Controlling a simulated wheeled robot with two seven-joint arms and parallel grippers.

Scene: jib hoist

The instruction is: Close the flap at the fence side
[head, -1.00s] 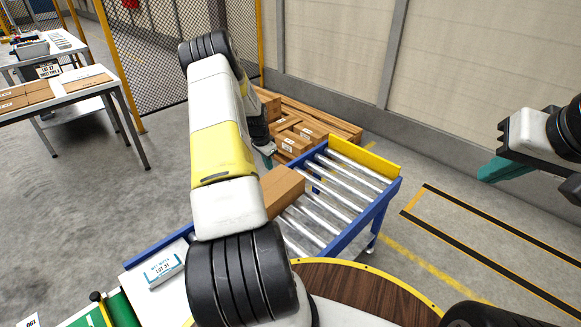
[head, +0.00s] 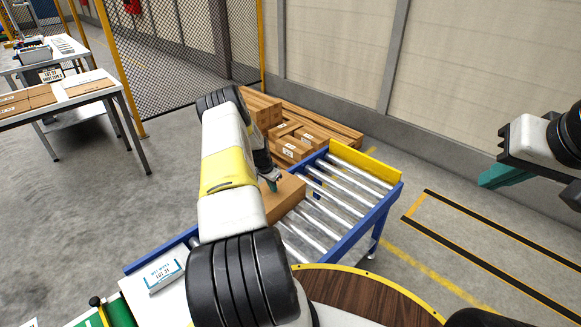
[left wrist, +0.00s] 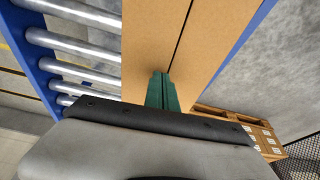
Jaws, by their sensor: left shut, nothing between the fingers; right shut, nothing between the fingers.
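The cardboard box (head: 288,201) sits on the roller conveyor, partly hidden behind my left arm in the head view. In the left wrist view its top shows as two brown panels, a left one (left wrist: 150,40) and a right one (left wrist: 212,45), with a dark seam between them. Both look nearly flat; I cannot tell whether either is slightly raised. My left gripper (head: 272,185) is shut and empty at the top of the box. Its teal fingertips (left wrist: 162,80) lie over the seam's near end; contact is unclear. My right gripper (head: 492,178) is shut and empty, far right, away from the box.
The roller conveyor (head: 352,223) has blue side rails and a yellow end stop (head: 362,165). Pallets with brown cartons (head: 290,135) stand behind it, near the mesh fence (head: 165,50). A white lot sign (head: 163,275) is at front left.

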